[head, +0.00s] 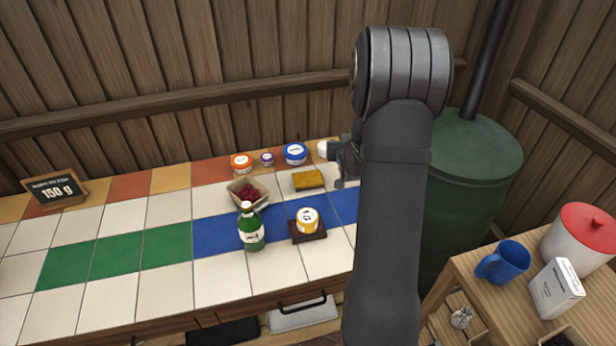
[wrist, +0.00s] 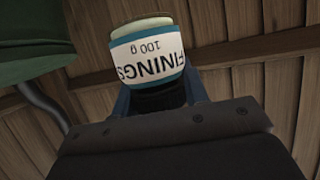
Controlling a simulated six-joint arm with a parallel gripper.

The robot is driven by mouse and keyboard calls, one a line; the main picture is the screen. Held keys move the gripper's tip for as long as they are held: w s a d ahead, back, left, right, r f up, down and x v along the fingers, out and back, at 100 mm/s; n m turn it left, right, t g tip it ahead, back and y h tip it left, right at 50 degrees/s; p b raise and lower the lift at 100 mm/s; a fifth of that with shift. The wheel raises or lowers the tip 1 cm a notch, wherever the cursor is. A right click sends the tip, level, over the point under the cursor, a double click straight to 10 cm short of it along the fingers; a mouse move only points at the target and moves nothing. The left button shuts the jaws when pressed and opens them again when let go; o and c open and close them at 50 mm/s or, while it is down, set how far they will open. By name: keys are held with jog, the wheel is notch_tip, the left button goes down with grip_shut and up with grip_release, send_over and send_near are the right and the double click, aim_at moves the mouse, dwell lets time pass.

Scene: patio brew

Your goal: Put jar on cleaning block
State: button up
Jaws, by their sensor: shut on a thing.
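A jar labelled "FININGS 100 g" (wrist: 148,55), pale with a white and blue label, is between my gripper's fingers (wrist: 160,98) in the wrist view. Its label reads upside down there. In the head view my gripper (head: 342,162) is at the counter's back right, and a white round thing (head: 322,148), probably this jar, shows at its left. A yellow block (head: 308,180), probably the cleaning block, lies on the tiles just left of and in front of my gripper, with nothing on it. My arm hides part of this area.
Orange (head: 241,163), purple (head: 267,158) and blue (head: 295,153) jars stand at the back. A berry basket (head: 247,192), green bottle (head: 250,228) and yellow-labelled jar (head: 307,220) on a dark coaster (head: 308,237) stand in front. The left tiles are mostly clear.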

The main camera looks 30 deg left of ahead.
jog(key=a+f, duration=0.2)
jog(key=a, duration=0.1)
jog(key=a+f, duration=0.2)
jog(key=a, duration=0.2)
jog(key=a+f, duration=0.3)
jog(key=a, duration=0.1)
jog(key=shift+s+a, duration=0.2)
jog(key=shift+s, duration=0.2)
jog(key=shift+a+f, duration=0.1)
jog(key=shift+f, duration=1.9)
jog(key=shift+f, duration=0.1)
jog(key=o, duration=1.1)
jog(key=shift+f, duration=0.1)
